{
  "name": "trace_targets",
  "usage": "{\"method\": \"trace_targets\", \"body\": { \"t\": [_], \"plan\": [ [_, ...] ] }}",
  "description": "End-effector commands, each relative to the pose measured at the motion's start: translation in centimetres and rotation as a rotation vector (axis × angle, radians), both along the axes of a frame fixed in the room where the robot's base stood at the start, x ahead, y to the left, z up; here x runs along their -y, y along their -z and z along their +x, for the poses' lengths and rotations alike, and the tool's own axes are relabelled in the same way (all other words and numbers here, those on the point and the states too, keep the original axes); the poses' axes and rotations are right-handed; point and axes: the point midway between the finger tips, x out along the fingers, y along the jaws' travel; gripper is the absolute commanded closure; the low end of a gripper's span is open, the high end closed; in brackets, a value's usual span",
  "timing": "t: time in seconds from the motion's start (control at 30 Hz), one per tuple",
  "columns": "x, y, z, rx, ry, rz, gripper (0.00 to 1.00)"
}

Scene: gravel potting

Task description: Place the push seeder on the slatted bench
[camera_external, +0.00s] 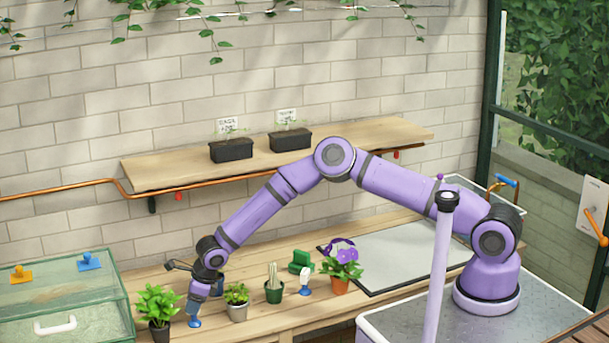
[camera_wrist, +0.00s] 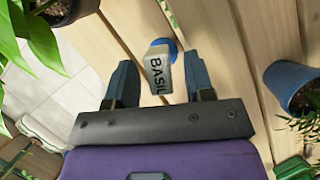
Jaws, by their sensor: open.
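My gripper (camera_external: 194,308) points down over the slatted bench (camera_external: 290,316) at the left, its fingers spread. In the wrist view a small white piece marked BASIL with a blue end (camera_wrist: 158,72) lies between the open fingertips (camera_wrist: 161,82); I see no grip on it. Its blue part (camera_external: 194,322) shows just below my gripper in the external view. A similar white piece with a blue base (camera_external: 304,286) stands farther right on the bench. I cannot tell for certain which thing is the push seeder.
A leafy plant (camera_external: 157,308) stands close left of my gripper, a small potted plant (camera_external: 237,301) close right. A cactus pot (camera_external: 274,291), a green object (camera_external: 301,261) and a purple flower (camera_external: 341,268) are farther right. A glass case (camera_external: 65,300) is left. A blue pot (camera_wrist: 290,84) is nearby.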

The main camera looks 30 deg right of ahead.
Motion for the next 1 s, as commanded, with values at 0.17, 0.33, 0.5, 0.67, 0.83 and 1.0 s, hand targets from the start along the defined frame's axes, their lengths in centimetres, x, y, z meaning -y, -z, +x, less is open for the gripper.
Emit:
{"method": "trace_targets", "body": {
  "t": [0.17, 0.33, 0.5, 0.67, 0.83, 1.0],
  "plan": [
    [1.4, -3.6, -0.5, 0.001, -0.001, -0.001, 0.51],
    [2.5, -6.4, -1.0, 0.002, -0.001, 0.0, 0.51],
    [3.1, -8.1, -1.3, -0.001, -0.002, -0.001, 0.51],
    [3.4, -8.7, -1.4, 0.0, -0.001, -0.001, 0.51],
    [3.4, -8.7, -1.4, 0.0, -0.001, -0.001, 0.51],
    [3.9, -10.3, -0.4, 0.05, -0.026, 0.014, 0.51]
  ]
}}
